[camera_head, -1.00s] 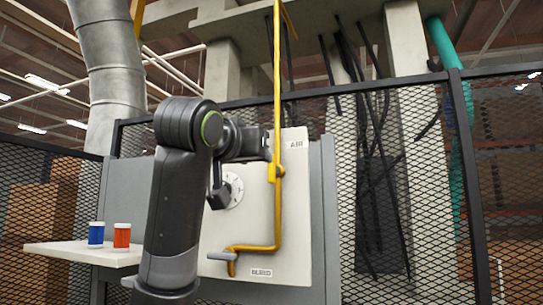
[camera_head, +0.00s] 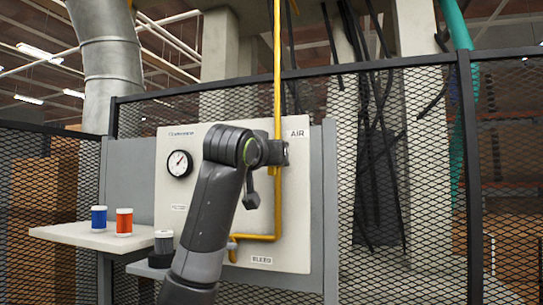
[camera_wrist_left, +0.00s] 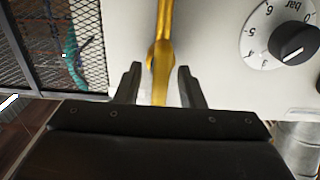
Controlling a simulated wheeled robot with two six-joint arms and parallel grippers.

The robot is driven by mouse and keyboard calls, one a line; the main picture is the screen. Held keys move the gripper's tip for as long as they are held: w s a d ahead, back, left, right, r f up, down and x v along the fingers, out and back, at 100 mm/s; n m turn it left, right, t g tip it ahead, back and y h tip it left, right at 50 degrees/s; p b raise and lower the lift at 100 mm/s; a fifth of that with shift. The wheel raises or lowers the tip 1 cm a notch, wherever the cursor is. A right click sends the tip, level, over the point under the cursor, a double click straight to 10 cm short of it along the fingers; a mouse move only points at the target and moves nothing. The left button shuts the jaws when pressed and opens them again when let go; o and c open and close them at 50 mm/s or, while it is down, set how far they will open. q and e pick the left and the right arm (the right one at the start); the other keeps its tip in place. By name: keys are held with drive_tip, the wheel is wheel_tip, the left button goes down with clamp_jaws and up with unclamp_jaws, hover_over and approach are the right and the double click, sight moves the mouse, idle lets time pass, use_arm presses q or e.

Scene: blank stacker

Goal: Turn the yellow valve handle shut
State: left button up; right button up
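A yellow pipe (camera_head: 277,80) runs down the pale panel (camera_head: 298,225), with a yellow valve part (camera_head: 272,172) just below my left gripper (camera_head: 282,153). In the left wrist view my left gripper (camera_wrist_left: 160,72) is open. Its two dark fingers stand either side of a yellow bar (camera_wrist_left: 160,82), with gaps showing on both sides. I cannot tell there where the handle ends and the pipe begins. My forearm hides part of the panel in the head view. My right gripper is not in view.
A round gauge (camera_head: 179,163) sits left of my arm. A white dial with a black knob (camera_wrist_left: 295,42) shows in the wrist view. A blue can (camera_head: 99,218) and an orange can (camera_head: 124,222) stand on a shelf (camera_head: 75,235); a grey can (camera_head: 163,243) is lower. Mesh fencing (camera_head: 395,180) flanks the panel.

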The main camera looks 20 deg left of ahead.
use_arm(q)
drive_tip(key=shift+c, duration=0.3)
clamp_jaws()
drive_tip(key=n+b, duration=0.1)
drive_tip(key=n, duration=0.1)
drive_tip(key=n+b, duration=0.2)
drive_tip(key=shift+a+f, duration=0.15)
drive_tip(key=shift+f, duration=0.05)
drive_tip(key=n+b, duration=0.2)
drive_tip(key=n, duration=0.2)
drive_tip(key=shift+a+n+b, duration=0.1)
drive_tip(key=shift+n+b, duration=0.3)
drive_tip(key=n+b, duration=0.2)
drive_tip(key=n, duration=0.2)
drive_tip(key=shift+f+n, duration=0.15)
drive_tip(key=shift+n, duration=0.15)
drive_tip(key=shift+a+n+b, duration=0.1)
drive_tip(key=shift+n+b, duration=1.1)
drive_tip(key=shift+n, duration=1)
